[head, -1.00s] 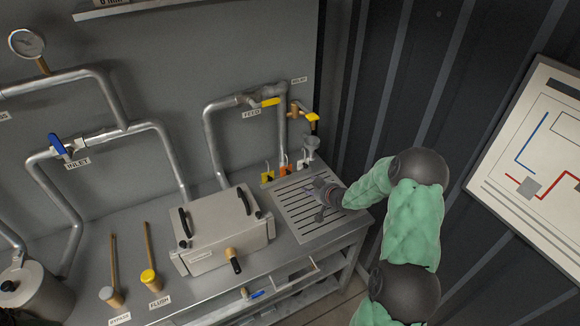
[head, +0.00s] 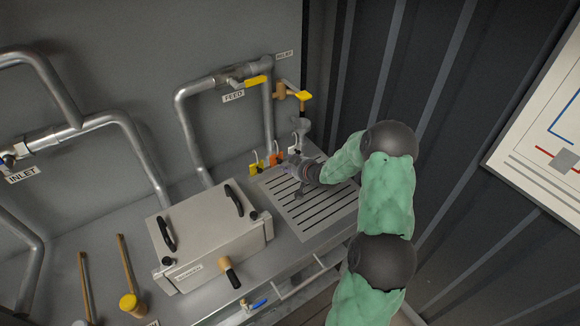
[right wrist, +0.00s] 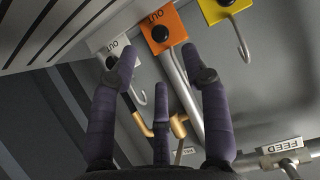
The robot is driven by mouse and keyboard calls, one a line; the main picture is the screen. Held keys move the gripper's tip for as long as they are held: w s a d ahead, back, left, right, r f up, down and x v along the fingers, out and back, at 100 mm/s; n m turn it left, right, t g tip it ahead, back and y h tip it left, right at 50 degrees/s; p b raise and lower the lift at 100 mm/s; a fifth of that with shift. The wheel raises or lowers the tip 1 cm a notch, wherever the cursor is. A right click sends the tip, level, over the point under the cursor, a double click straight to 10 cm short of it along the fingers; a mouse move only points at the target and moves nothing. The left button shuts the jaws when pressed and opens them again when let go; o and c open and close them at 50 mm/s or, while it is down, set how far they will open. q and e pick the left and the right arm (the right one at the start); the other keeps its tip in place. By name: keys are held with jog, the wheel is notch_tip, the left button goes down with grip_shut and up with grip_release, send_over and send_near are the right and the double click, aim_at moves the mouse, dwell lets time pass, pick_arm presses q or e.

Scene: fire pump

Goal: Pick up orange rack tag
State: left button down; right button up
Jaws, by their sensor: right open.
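The orange rack tag (head: 276,158) stands at the back edge of the slotted drain area, between a yellow tag and a white tag. In the right wrist view the orange tag (right wrist: 163,30) has a black knob and the word OUT, with a metal hook beside it. My right gripper (head: 290,170) is open, just in front of the tags. My left gripper is not in view.
The yellow tag (right wrist: 224,8) and white tag (right wrist: 112,54) flank the orange one closely, each with a hook. Pipes and a yellow-handled valve (head: 303,95) rise behind. A grey box (head: 212,240) stands left of the slotted plate (head: 325,212).

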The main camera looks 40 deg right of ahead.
aim_at(280, 162)
jog(key=b+x, duration=0.2)
jog(key=x, duration=0.2)
jog(key=shift+w+f, duration=0.15)
jog(key=shift+f, duration=0.15)
jog(key=shift+b+x, duration=0.6)
jog(key=shift+x, duration=1.15)
jog(key=c, duration=0.8)
jog(key=shift+c, duration=0.2)
jog(key=shift+r, duration=0.15)
jog(key=shift+r+p, duration=1.85)
jog(key=shift+r, duration=0.35)
